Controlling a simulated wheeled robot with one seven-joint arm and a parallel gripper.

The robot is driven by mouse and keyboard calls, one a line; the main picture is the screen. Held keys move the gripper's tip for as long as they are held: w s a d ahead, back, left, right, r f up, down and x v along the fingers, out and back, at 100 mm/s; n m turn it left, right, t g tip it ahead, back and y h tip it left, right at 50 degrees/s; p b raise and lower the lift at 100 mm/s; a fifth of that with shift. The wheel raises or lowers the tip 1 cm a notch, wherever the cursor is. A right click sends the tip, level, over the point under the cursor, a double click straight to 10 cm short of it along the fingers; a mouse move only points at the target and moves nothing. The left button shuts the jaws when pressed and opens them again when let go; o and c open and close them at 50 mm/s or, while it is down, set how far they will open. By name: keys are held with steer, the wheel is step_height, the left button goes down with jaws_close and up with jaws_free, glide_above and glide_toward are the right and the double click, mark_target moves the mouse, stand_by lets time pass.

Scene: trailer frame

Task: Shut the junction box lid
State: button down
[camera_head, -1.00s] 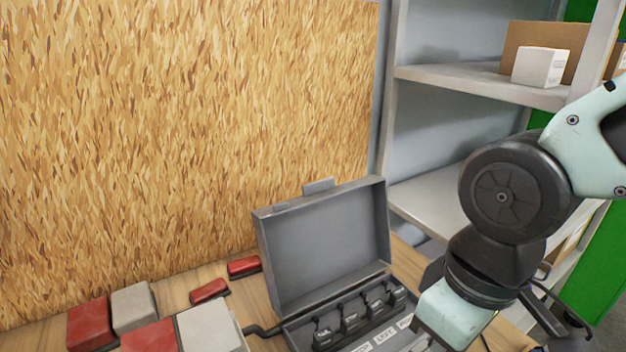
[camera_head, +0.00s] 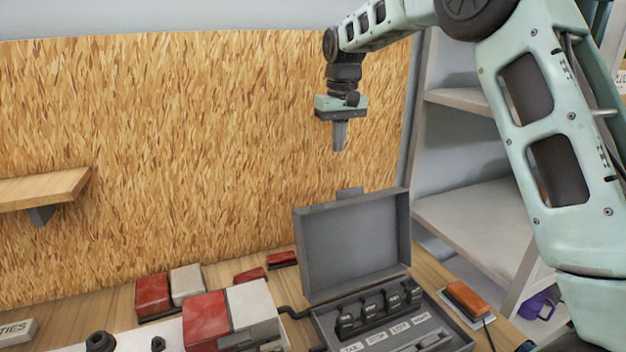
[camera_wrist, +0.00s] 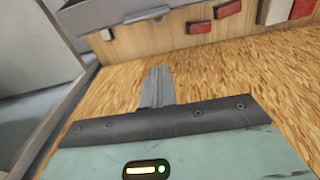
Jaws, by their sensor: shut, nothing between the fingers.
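The grey junction box (camera_head: 390,338) sits on the wooden bench in the head view. Its lid (camera_head: 354,247) stands open, nearly upright at the back, with a small tab on its top edge. Inside are several dark switches (camera_head: 378,308) above white labels. My gripper (camera_head: 339,150) is shut and empty, pointing down, above the lid's top edge and apart from it in the picture. In the wrist view my gripper's closed fingers (camera_wrist: 157,86) show against the chipboard wall. How far the gripper is behind or in front of the lid is hard to tell.
Red and grey blocks (camera_head: 207,320) stand left of the box. An orange-topped item (camera_head: 467,297) lies to its right. A small wooden shelf (camera_head: 45,190) juts from the chipboard wall (camera_head: 180,150). Metal shelving (camera_head: 480,215) stands at the right. Air above the box is clear.

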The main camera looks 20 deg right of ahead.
steer(key=s+f+p, duration=0.3)
steer(key=f+p, duration=0.2)
steer(key=f, duration=0.3)
steer(key=shift+f, duration=0.4)
steer(key=shift+s, duration=0.1)
